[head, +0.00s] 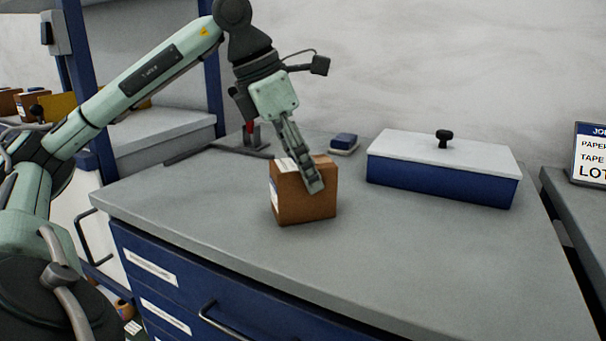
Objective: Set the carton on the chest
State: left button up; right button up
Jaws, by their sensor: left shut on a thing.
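The carton (306,205) is a small brown box with white labels. It is at the middle of the head view, upright on or just over the grey top of the blue drawer chest (420,260); I cannot tell whether it touches the top. My left gripper (314,186) comes down from above and is shut on the carton, with its fingers over the box's upper part. The far finger is mostly hidden. My right gripper is not in view.
A blue box with a white lid and black knob (440,180) stands right of the carton. A small blue block (345,141) and a dark stand (245,147) are behind. A sign (590,155) stands at far right. The chest's front top is clear.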

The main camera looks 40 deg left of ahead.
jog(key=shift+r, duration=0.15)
pick_arm(q)
jog(key=o, duration=1)
jog(key=shift+f, duration=0.1)
jog(key=o, duration=0.4)
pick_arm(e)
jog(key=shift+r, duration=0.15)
pick_arm(q)
jog(key=shift+o, duration=0.2)
jog(key=shift+r, duration=0.45)
jog(key=p+v, duration=0.4)
jog(key=v, duration=0.6)
jog(key=shift+s+a+r+p, duration=0.1)
jog(key=shift+s+r+p, duration=0.05)
jog(key=shift+r+p, duration=0.2)
jog(key=shift+s+a+r, duration=0.1)
jog(key=shift+s+r, duration=0.1)
jog(key=shift+r, duration=0.1)
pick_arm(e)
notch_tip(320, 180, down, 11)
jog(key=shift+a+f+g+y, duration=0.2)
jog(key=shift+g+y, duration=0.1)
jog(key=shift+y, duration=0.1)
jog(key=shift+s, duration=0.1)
